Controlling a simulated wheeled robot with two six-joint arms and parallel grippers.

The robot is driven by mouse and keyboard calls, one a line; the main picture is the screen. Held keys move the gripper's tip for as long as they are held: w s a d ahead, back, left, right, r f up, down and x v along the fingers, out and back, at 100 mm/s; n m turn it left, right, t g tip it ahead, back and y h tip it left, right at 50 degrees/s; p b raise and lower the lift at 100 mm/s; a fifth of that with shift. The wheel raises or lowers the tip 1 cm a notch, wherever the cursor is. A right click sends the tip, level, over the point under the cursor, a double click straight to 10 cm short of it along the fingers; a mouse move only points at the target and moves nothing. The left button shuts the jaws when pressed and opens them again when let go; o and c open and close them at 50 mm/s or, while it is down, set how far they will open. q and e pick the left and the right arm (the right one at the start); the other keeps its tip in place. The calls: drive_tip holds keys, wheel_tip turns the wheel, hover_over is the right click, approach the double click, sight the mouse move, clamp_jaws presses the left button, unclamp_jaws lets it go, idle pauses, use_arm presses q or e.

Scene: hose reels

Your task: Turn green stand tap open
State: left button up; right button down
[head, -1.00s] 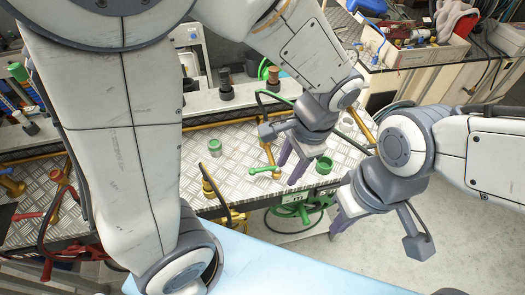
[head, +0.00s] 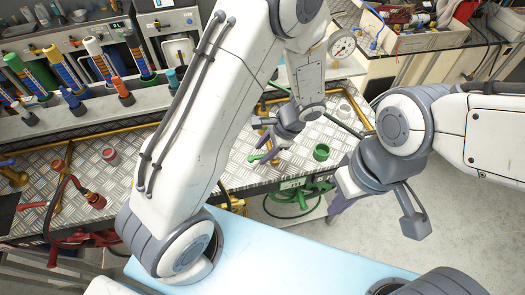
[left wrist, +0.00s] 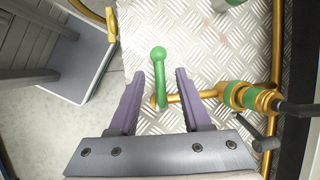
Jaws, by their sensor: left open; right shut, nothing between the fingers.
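The green stand tap's lever (left wrist: 160,70), with a round knob at its end, shows in the left wrist view. It joins a brass pipe (left wrist: 203,95). My left gripper (left wrist: 160,76) is open, with its two purple fingers on either side of the lever; contact cannot be told. In the head view the left gripper (head: 268,149) is over the checker-plate bench, and the lever (head: 255,157) shows just left of it, partly hidden. My right gripper (head: 337,205) is shut and empty, in front of the bench at the right.
A green cup-like fitting (head: 321,152) stands on the bench right of the left gripper. A green hose reel (head: 300,194) is below the bench edge. In the left wrist view a green-and-brass hose coupling (left wrist: 245,96) lies to the right. The floor at right is clear.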

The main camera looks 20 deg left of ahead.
use_arm(q)
drive_tip(key=shift+a+f, duration=0.25)
drive_tip(key=shift+f, duration=0.3)
clamp_jaws()
drive_tip(key=shift+w+r, duration=0.1)
idle(1.0)
